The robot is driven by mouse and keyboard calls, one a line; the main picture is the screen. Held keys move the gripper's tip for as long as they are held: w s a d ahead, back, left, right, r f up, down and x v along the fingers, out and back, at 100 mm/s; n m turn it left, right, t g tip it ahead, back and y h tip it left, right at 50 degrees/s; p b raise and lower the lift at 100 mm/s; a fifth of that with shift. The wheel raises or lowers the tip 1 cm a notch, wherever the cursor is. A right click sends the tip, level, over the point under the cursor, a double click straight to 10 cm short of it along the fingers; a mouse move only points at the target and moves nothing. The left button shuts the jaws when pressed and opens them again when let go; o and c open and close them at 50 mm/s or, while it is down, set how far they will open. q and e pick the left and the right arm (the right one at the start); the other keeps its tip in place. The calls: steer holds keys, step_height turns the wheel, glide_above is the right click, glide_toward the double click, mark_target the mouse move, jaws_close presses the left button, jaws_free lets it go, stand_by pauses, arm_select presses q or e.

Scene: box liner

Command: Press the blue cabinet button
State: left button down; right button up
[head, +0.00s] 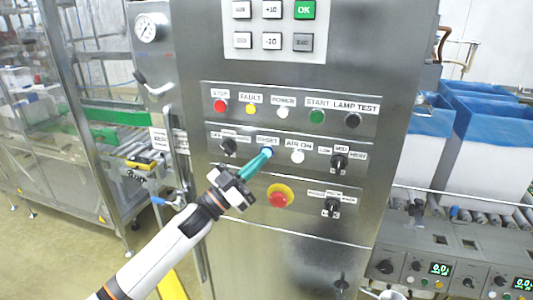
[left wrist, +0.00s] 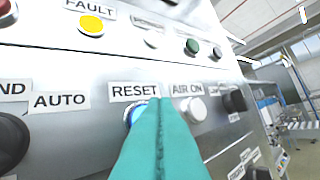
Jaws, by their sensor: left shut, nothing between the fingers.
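The blue button (head: 267,152) sits under the RESET label in the middle row of the steel cabinet front (head: 260,225). In the left wrist view only the left edge of the blue button (left wrist: 132,114) shows; the fingers cover the rest. My left gripper (head: 265,156) is shut and empty, its teal fingertips at the button. The fingertips also show in the left wrist view (left wrist: 158,104). I cannot tell whether they touch the button or whether it is pushed in. My right gripper is not in view.
The white AIR ON button (head: 298,157) is close on the right, a black selector knob (head: 228,147) on the left. A red emergency stop (head: 280,196) on yellow is just below. Yellow (head: 250,109) and red (head: 220,106) buttons are above. Blue-lined boxes (head: 455,150) stand at right.

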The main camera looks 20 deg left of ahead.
arm_select(q)
steer(key=shift+w, duration=0.2)
steer(key=shift+w, duration=0.25)
steer(key=shift+w, duration=0.35)
stand_by(0.8)
stand_by(0.3)
steer(key=shift+s, duration=0.8)
steer(key=shift+p, duration=0.35)
steer(key=s+p, duration=0.1)
steer(key=s, duration=0.4)
steer(key=shift+p, duration=0.3)
